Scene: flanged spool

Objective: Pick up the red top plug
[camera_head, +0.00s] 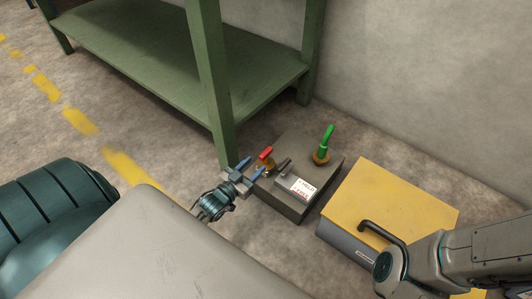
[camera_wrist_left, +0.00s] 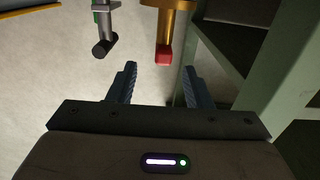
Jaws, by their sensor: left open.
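The red top plug (camera_head: 266,153) shows in the head view at the near left of a dark block (camera_head: 304,208), on a brass-coloured fitting. In the left wrist view the red plug (camera_wrist_left: 164,56) sits at the end of the brass-coloured part (camera_wrist_left: 172,20), ahead of the fingertips and roughly between their lines. My left gripper (camera_head: 250,168) is open and empty, its blue fingers close to the plug on its near left side. Its two fingers also show in the left wrist view (camera_wrist_left: 159,74), apart from the plug. My right gripper is not in view.
A yellow-topped box (camera_head: 390,203) stands to the right. A green shelf (camera_head: 190,65) has its leg close behind my left gripper. A wall is at the back right.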

